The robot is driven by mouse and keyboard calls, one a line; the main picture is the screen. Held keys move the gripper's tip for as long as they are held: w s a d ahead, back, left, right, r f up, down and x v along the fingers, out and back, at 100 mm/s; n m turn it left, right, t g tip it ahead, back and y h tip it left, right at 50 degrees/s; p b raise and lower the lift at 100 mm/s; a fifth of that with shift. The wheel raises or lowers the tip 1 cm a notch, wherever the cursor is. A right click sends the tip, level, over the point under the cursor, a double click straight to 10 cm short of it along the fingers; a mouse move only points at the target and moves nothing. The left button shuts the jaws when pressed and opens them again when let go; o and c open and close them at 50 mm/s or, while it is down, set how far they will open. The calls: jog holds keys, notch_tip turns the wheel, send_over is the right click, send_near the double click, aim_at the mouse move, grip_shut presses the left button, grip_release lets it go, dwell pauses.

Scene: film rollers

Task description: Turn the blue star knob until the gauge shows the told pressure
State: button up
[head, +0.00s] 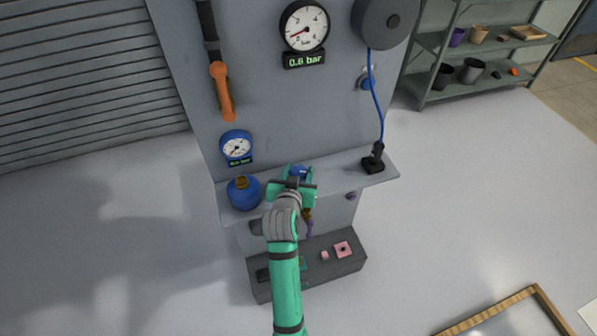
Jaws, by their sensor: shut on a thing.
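My gripper (298,178) is at the end of my teal arm, at the ledge of the grey panel. It is shut on the blue star knob (298,171), which shows only in part between the fingers. The large white-faced gauge (304,27) is high on the panel. Its red needle points to the lower left, and the display (304,60) below it reads 0.6 bar. A smaller blue gauge (236,147) is on the panel at the left, with its own small display, whose digits are hard to read.
A blue round flask (243,193) stands on the ledge (345,165) left of my gripper. A black stand (374,160) with a blue hose (376,95) is at the right. An orange-handled tool (222,92) hangs above. A dark box (347,265) sits below. Floor at both sides is clear.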

jog(key=shift+m+g+h, duration=1)
jog(key=shift+m+h, duration=1.2)
jog(key=shift+h, duration=0.2)
jog(key=shift+m, duration=0.3)
jog(key=o, duration=1.1)
jog(key=shift+c, duration=0.2)
jog(key=shift+s+h, duration=0.1)
jog(key=shift+h, duration=0.2)
jog(key=v, duration=1)
jog(key=shift+s+a+r, duration=0.2)
